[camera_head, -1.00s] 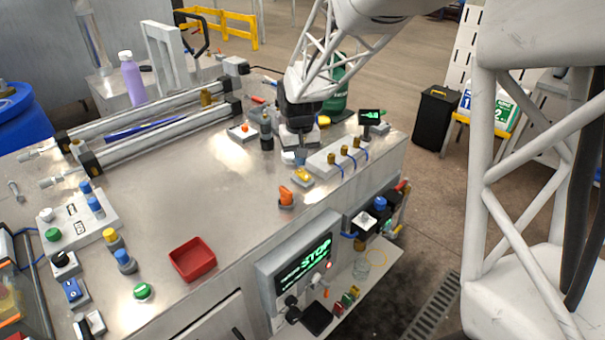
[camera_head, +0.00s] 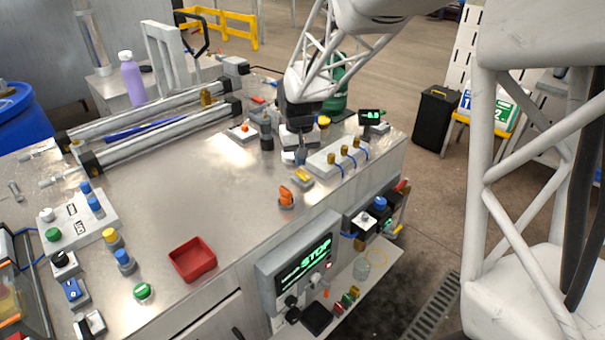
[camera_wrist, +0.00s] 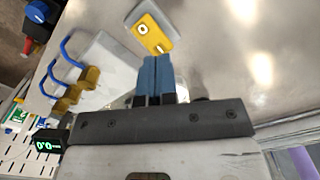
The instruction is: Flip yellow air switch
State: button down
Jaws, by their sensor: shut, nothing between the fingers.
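The yellow air switch (camera_head: 303,176) is a yellow rocker on a pale base, lying on the metal table near its right front edge. My gripper (camera_head: 301,158) is just behind the switch in the head view. Its blue fingers (camera_wrist: 158,78) are together with nothing between them, pointing at the switch. I see a small gap in the picture between fingertips and switch; whether they touch is hard to tell.
A white block with brass fittings and blue hoses (camera_head: 338,158) stands just right of the switch. An orange knob (camera_head: 286,196) is in front of it. A dark bottle-like part (camera_head: 266,135) stands to the left. A red tray (camera_head: 192,259) lies at the front; the table's middle is clear.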

aim_at(300, 171)
jog(key=shift+f, duration=1.3)
dwell(1.3)
jog(key=shift+r, duration=3.55)
